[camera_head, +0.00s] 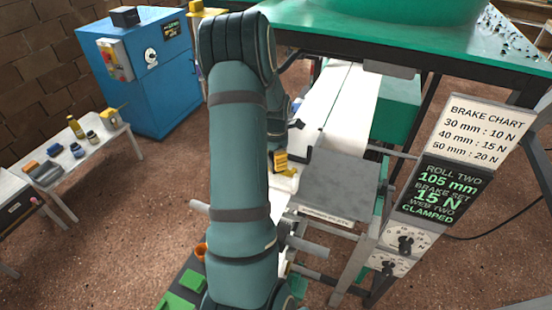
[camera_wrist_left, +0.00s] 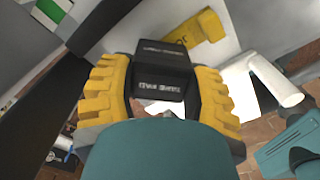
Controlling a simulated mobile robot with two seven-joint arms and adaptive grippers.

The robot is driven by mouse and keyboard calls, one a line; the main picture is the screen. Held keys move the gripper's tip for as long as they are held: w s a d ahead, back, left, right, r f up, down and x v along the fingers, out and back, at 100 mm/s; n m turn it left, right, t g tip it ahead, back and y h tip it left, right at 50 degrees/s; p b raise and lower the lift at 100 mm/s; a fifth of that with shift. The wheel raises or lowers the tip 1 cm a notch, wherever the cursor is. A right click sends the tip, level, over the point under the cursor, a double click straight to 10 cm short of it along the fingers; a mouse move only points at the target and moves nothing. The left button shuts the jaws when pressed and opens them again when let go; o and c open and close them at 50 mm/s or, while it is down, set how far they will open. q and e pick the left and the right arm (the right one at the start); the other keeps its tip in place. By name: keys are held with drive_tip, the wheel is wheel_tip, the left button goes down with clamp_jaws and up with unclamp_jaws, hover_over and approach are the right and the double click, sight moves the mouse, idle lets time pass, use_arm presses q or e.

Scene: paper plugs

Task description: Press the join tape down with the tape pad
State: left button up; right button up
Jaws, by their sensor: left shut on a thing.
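My left gripper (camera_wrist_left: 158,95) has yellow ridged fingers. In the left wrist view it is shut on the tape pad (camera_wrist_left: 160,72), a black block with lettering on it. A yellow piece with dark letters, apparently the join tape (camera_wrist_left: 205,28), lies on a pale surface just beyond the pad. I cannot tell whether the pad touches it. In the head view my left arm hides much of the work area, and only a little yellow shows beside it, near the grey plate (camera_head: 338,188). My right gripper is not in view.
A white paper web (camera_head: 345,100) runs back under the green-topped frame. A brake chart board (camera_head: 490,130) and a panel with dials (camera_head: 402,240) stand at the right. A blue cabinet (camera_head: 135,80) and a bench (camera_head: 85,150) with small items are at the left.

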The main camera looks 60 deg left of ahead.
use_arm(q)
drive_tip(key=shift+r+p, duration=2.1)
drive_tip(key=shift+r, duration=1.1)
drive_tip(key=shift+f, duration=0.1)
